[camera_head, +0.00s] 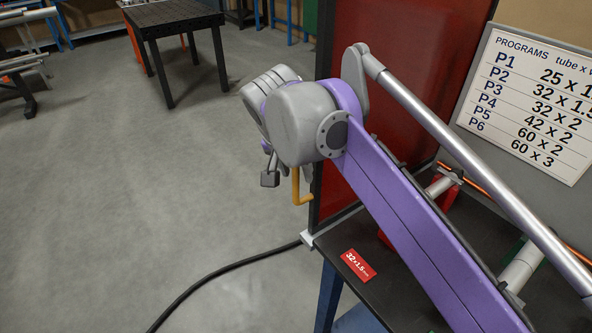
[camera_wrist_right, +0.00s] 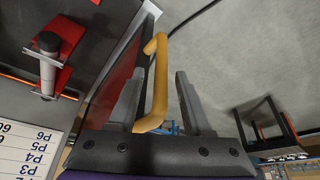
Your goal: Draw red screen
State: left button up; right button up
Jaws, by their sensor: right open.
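The red screen (camera_head: 395,95) is a tall dark-framed panel behind my right arm in the head view. It shows edge-on as a red strip in the right wrist view (camera_wrist_right: 108,88). Its yellow handle (camera_head: 297,190) sticks out at the panel's left edge. My right gripper (camera_head: 286,178) is at the handle, pointing down, partly hidden by my wrist. In the right wrist view, the open fingers (camera_wrist_right: 159,76) stand either side of the handle (camera_wrist_right: 160,70), with the left finger closer to it. A gap shows on the right. My left gripper is not in view.
A black bench (camera_head: 390,295) with a red 32x1.5 label (camera_head: 358,265) stands below my arm. A programs board (camera_head: 535,95) is at right. A dark cable (camera_head: 215,275) crosses the floor. A black table (camera_head: 170,20) stands farther back; the floor between is clear.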

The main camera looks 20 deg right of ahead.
grip_shut()
dwell(1.4)
